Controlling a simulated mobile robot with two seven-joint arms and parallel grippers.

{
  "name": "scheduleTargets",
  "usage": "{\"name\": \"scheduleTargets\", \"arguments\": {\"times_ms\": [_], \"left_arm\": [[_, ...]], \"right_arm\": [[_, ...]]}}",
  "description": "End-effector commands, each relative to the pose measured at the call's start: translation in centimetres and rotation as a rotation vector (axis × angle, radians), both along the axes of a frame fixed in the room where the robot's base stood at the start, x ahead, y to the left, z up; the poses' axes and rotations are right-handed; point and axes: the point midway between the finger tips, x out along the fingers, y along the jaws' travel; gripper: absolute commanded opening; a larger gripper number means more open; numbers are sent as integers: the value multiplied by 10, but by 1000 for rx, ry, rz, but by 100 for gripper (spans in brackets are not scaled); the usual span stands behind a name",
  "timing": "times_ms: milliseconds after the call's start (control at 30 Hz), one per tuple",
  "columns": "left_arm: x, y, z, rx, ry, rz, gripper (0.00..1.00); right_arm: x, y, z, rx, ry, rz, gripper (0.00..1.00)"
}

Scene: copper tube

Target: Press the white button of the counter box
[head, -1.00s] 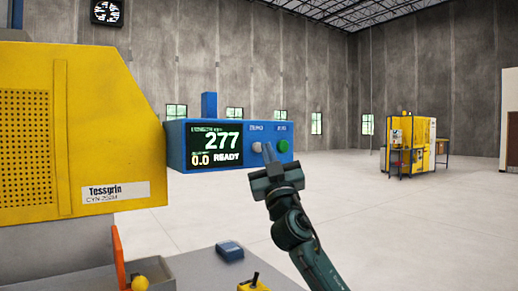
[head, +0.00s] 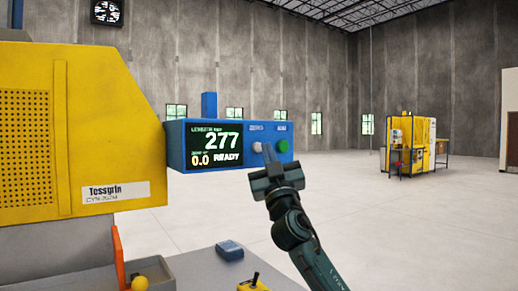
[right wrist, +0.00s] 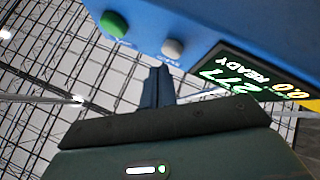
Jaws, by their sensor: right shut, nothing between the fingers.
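The blue counter box (head: 175,145) carries a screen that reads 277, 0.0 and READY. Its white button (head: 257,147) sits left of a green button (head: 282,146) in the head view. My right gripper (head: 268,150) is shut and empty, its fingertips in front of the box face between the two buttons in the picture. In the right wrist view the fingertips (right wrist: 157,72) point at the box (right wrist: 200,20), close to the white button (right wrist: 173,48), with the green button (right wrist: 114,24) to the left. I cannot tell whether they touch the box. My left gripper is not in view.
A yellow machine (head: 75,120) labelled Tessgrin fills the left side. Below the box are a grey surface (head: 200,262), a small blue block (head: 229,250) and a yellow part with a lever (head: 252,284). Another yellow machine (head: 412,143) stands far off across open floor.

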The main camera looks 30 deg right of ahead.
Motion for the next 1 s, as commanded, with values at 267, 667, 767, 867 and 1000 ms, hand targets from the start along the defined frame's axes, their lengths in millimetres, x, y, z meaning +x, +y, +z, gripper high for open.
{"name": "scheduleTargets", "arguments": {"times_ms": [267,667,767,867,1000], "left_arm": [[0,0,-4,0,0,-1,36],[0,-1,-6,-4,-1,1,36],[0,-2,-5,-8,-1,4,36],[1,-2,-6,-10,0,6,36],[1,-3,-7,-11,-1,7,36]], "right_arm": [[4,0,-1,2,-2,1,0],[8,1,0,0,0,0,0],[9,1,0,0,0,0,0],[9,1,0,0,0,0,0],[11,1,0,1,0,-1,0]]}}
